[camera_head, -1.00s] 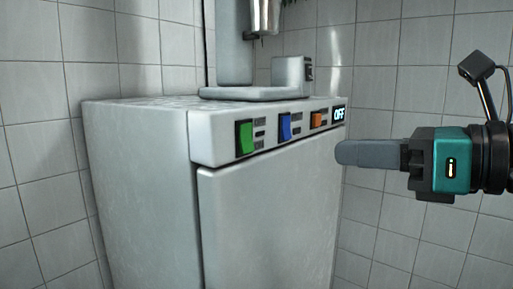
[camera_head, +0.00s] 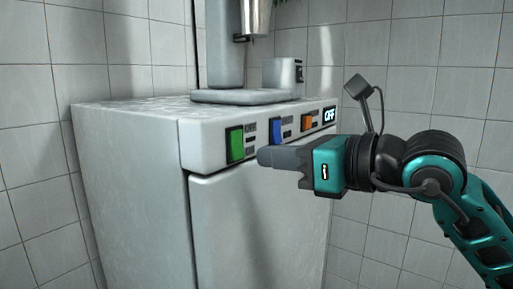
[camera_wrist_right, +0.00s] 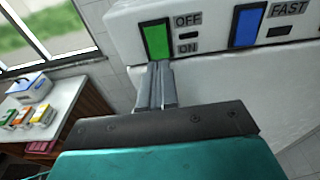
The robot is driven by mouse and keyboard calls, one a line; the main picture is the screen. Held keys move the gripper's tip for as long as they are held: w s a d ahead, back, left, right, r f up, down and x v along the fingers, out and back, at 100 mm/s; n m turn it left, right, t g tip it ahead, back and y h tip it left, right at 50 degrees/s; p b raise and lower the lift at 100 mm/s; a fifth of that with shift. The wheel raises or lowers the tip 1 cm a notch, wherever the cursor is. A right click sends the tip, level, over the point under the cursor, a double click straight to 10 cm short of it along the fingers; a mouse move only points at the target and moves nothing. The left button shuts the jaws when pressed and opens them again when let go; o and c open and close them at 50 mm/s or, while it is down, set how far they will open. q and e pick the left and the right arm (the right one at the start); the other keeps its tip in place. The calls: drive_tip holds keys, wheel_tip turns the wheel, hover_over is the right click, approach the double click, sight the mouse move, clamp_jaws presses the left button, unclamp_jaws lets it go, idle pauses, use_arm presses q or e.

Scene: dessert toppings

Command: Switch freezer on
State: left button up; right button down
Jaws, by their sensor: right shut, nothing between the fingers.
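The freezer (camera_head: 130,190) is a white box with a control strip along its upper front. Its green switch (camera_head: 235,144) has OFF above and ON below, read in the right wrist view (camera_wrist_right: 157,41). A blue switch (camera_head: 277,131), an orange switch (camera_head: 307,121) and a display reading OFF (camera_head: 330,116) sit further right. My right gripper (camera_head: 264,157) is shut and empty, in front of the strip, just right of and a little below the green switch. In the right wrist view its fingertips (camera_wrist_right: 157,68) appear just below the green switch; contact cannot be told. My left gripper is out of view.
A machine with a metal cup (camera_head: 256,18) stands on the freezer top. In the right wrist view, a side table (camera_wrist_right: 62,105) holds a blue-lidded box (camera_wrist_right: 28,88) and several small cartons (camera_wrist_right: 42,115) near a window. Tiled walls stand behind the freezer.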

sight(240, 154)
drive_tip(key=shift+x, duration=1.9)
